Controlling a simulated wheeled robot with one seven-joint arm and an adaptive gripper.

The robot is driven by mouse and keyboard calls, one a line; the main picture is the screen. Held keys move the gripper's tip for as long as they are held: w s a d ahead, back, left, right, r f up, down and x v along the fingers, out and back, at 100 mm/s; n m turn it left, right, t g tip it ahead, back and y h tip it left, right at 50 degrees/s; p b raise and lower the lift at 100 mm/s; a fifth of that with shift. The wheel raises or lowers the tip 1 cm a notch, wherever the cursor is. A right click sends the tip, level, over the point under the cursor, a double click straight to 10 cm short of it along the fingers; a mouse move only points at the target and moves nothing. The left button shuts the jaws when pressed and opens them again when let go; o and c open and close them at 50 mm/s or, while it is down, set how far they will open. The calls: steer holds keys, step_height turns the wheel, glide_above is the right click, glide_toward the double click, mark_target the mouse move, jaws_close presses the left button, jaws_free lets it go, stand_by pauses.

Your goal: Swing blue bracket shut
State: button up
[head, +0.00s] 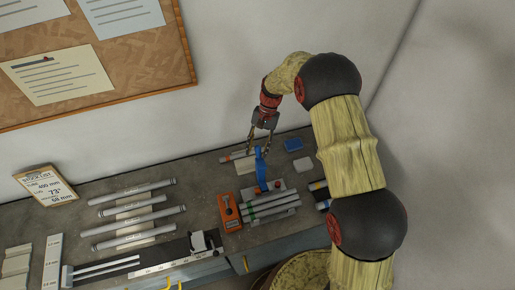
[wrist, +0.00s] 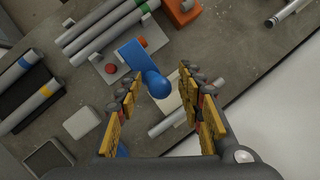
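The blue bracket (head: 261,170) stands out from a grey plate on the bench; in the wrist view it is a flat blue arm (wrist: 134,60) ending in a rounded blue knob (wrist: 158,85). The plate (wrist: 113,67) carries a red knob (wrist: 110,69). My gripper (head: 259,149) is above the bracket's far end. In the wrist view my gripper (wrist: 159,98) has its fingers spread, one on each side of the knob, with visible gaps. I cannot tell how far the fingertips are above the knob.
Several grey tubes with green bands (head: 270,207) lie beside the plate. An orange box (head: 229,212) stands to their left. A blue block (head: 293,144) and a white block (head: 303,164) lie to the right. A loose tube (wrist: 175,119) lies near the wall.

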steer(key=shift+c, duration=1.2)
jaws_close()
